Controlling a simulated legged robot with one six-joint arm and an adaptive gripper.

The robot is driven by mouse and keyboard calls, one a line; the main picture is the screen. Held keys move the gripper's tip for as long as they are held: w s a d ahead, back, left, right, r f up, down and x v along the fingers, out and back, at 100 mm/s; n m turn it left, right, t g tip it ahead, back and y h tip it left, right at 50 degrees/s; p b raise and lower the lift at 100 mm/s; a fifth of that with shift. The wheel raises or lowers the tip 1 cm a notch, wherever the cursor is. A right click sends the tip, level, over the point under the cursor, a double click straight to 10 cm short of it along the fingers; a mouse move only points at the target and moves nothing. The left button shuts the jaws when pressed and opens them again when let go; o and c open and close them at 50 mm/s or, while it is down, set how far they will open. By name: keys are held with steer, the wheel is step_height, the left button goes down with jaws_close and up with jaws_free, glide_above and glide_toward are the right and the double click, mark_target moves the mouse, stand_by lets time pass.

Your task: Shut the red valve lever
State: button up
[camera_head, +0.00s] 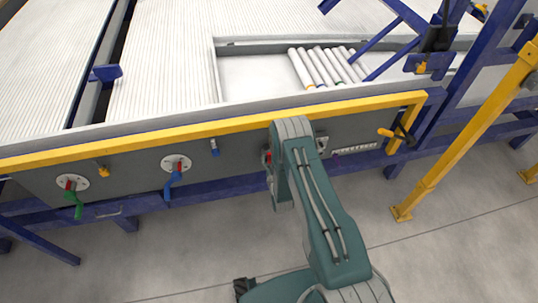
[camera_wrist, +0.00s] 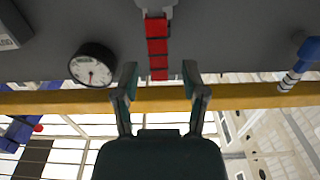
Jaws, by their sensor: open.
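The red valve lever (camera_wrist: 157,45) hangs from a grey mount at the top of the wrist view, with its free end toward my gripper. My gripper (camera_wrist: 160,73) is open, its two dark fingers spread to either side of the lever's line. The lever's tip lies about level with the fingertips, between them in the picture. I see no finger touching it, and the depth gap is unclear. In the head view only a small red bit (camera_head: 267,157) shows on the panel beside my arm, which hides the rest of the lever and my fingers.
A round gauge (camera_wrist: 92,65) sits close left of the fingers. A yellow rail (camera_head: 200,124) runs along the panel. Green (camera_head: 74,200) and blue (camera_head: 172,180) levers are farther left. Several pipes (camera_head: 320,67) lie in the tray above. Yellow posts (camera_head: 460,130) stand at the right.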

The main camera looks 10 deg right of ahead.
steer(key=shift+w, duration=0.75)
jaws_close()
steer(key=shift+d, duration=0.1)
steer(key=d+f+m, duration=0.7)
steer(key=m, duration=1.1)
steer(key=shift+f, duration=0.1)
stand_by(0.4)
